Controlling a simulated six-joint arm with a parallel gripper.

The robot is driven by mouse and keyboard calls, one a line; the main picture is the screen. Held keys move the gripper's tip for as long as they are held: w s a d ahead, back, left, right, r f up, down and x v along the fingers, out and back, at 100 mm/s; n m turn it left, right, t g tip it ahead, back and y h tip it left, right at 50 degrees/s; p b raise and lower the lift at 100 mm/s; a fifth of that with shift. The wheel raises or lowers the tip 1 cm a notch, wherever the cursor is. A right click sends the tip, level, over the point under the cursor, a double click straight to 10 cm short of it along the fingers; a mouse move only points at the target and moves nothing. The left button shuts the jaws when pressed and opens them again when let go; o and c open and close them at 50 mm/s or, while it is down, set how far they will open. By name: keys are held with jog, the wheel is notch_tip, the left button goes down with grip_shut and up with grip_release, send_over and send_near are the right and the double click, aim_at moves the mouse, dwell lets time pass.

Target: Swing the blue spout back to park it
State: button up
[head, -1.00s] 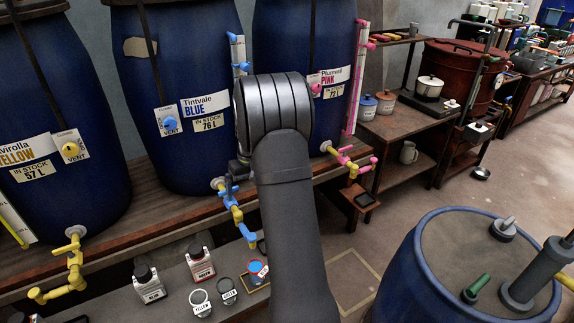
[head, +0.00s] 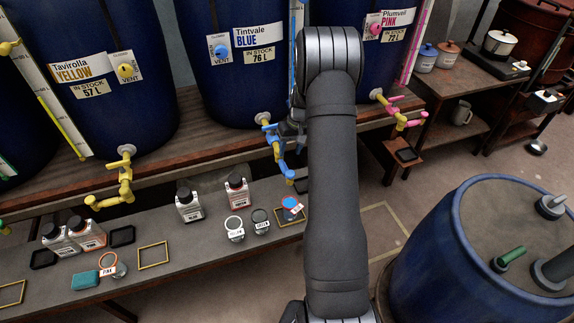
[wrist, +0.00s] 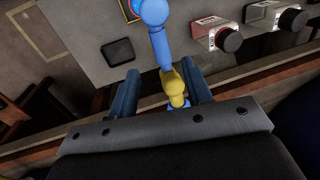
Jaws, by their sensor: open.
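The blue spout (head: 284,167) hangs from the yellow-and-blue tap (head: 265,120) at the foot of the Tintvale Blue vat (head: 222,90). It points out over the low grey bench. In the wrist view the spout (wrist: 155,30) runs up the picture from a yellow joint (wrist: 172,82). My gripper (wrist: 161,78) is open, with one finger on each side of the yellow part and visible gaps to it. In the head view my arm hides most of the gripper, which is close to the right of the tap.
The grey bench (head: 160,222) carries paint bottles, several round tins and a square frame (head: 290,222) with a blue-topped item near the spout. A yellow tap (head: 124,180) stands left and a pink tap (head: 395,105) right. A blue drum (head: 440,240) stands at right front.

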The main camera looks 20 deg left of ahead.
aim_at(286, 168)
jog(key=f, duration=0.5)
jog(key=s+a+f, duration=0.1)
jog(key=f, duration=0.2)
jog(key=shift+s+a+f, duration=0.1)
jog(key=shift+f, duration=0.2)
